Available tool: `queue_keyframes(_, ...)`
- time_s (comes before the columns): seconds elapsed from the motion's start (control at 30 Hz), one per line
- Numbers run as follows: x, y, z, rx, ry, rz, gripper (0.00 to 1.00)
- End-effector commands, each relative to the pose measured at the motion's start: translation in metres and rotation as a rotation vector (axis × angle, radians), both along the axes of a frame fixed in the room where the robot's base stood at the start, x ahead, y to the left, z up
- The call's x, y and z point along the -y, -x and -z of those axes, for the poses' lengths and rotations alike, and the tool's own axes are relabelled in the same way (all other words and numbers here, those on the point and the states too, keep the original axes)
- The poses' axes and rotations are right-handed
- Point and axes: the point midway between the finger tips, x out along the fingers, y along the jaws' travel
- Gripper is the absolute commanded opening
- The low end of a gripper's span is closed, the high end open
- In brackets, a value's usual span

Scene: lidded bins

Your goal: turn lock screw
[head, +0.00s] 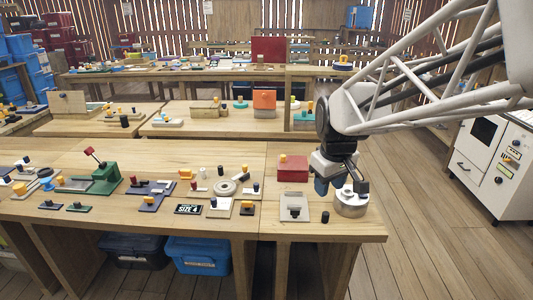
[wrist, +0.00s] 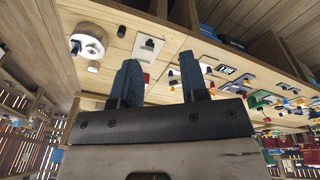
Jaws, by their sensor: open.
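No part is plainly marked as the lock screw, so I cannot tell which piece it is. The likeliest is a round pale metal block (head: 351,204) with a dark knob, at the right end of the front table; the block shows at upper left in the wrist view (wrist: 90,38). My gripper (head: 339,182) hangs over the table just beside and above this block, apart from it as far as I can see. In the wrist view my gripper (wrist: 162,82) has its two dark blue fingers spread, with nothing held between them.
A pale plate with a black knob (head: 295,212), a small black cylinder (head: 325,217) and a red box (head: 292,168) stand left of the block. The table's edge is close on the right.

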Motion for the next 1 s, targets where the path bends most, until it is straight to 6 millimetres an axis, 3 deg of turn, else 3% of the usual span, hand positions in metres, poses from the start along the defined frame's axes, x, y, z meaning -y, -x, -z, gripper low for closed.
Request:
queue_keyframes(0.57, -0.063, -0.122, 0.046, -0.044, 0.035, -0.316, 0.4)
queue_keyframes(1.0, -0.12, -0.204, 0.103, -0.075, 0.058, -0.557, 0.4)
